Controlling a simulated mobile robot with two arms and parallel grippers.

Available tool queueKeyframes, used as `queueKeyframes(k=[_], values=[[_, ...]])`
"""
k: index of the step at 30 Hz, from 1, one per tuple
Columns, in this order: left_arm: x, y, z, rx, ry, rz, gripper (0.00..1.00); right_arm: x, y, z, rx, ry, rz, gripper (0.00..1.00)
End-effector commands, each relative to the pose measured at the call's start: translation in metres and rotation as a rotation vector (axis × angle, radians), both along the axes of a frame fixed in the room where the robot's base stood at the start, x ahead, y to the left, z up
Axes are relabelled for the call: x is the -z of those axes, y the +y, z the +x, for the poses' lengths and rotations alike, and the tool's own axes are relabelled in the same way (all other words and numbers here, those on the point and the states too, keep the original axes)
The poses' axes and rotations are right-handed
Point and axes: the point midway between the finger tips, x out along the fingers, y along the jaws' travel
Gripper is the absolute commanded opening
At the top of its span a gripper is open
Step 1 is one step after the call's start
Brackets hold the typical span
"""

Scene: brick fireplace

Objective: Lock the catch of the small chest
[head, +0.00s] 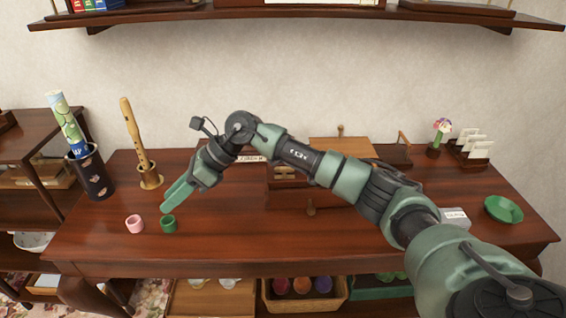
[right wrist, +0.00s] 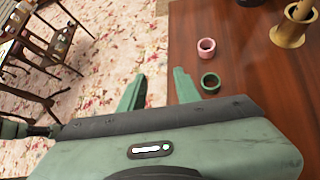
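A brown wooden box, which looks like the small chest (head: 287,196), stands near the middle of the table in the head view. My right arm crosses in front of it and hides much of it. A small knob-like piece (head: 311,209) shows at its front; I cannot tell whether it is the catch or how the catch stands. My right gripper (head: 178,196) is left of the chest, well apart from it, above the table's left part. In the right wrist view its two fingers (right wrist: 158,92) are spread with nothing between them. My left gripper is not in view.
A pink ring-like cup (head: 135,224) and a green one (head: 168,225) stand near my right gripper. Behind are a flute in a brass holder (head: 150,178) and a dark pot (head: 93,178). A green dish (head: 503,209) lies at right. A shelf (head: 230,16) hangs above.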

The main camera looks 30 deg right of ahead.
Motion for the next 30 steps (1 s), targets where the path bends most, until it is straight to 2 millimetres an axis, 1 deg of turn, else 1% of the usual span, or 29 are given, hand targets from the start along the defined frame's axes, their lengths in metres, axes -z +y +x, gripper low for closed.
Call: queueKeyframes(k=[1, 2, 3, 5, 6, 9, 10, 12, 14, 16, 25, 30], values=[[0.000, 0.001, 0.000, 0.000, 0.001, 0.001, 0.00, -0.003, -0.048, 0.012, -0.009, -0.011, -0.173, 0.33], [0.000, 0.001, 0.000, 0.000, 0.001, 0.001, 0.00, -0.003, -0.076, 0.015, -0.017, -0.002, -0.274, 0.33], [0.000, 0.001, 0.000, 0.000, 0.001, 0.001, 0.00, -0.006, -0.115, 0.017, -0.019, 0.019, -0.397, 0.33], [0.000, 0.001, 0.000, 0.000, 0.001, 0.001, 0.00, -0.017, -0.169, 0.014, -0.011, 0.063, -0.555, 0.33], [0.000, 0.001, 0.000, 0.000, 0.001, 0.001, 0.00, -0.026, -0.199, 0.010, -0.004, 0.097, -0.639, 0.33], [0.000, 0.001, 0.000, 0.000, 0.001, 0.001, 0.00, -0.047, -0.255, -0.002, 0.021, 0.176, -0.781, 0.33], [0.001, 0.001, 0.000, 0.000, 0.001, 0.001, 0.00, -0.051, -0.266, -0.006, 0.026, 0.195, -0.808, 0.33], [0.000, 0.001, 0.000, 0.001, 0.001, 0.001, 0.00, -0.060, -0.284, -0.013, 0.036, 0.229, -0.851, 0.33], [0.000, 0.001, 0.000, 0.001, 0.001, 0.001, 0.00, -0.062, -0.292, -0.016, 0.041, 0.244, -0.869, 0.33], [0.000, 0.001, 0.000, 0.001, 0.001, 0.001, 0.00, -0.058, -0.294, -0.018, 0.040, 0.252, -0.876, 0.33], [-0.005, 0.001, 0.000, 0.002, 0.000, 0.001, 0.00, -0.011, -0.293, -0.018, 0.038, 0.252, -0.874, 0.33], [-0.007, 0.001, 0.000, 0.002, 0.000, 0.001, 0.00, 0.008, -0.293, -0.018, 0.039, 0.251, -0.872, 0.33]])
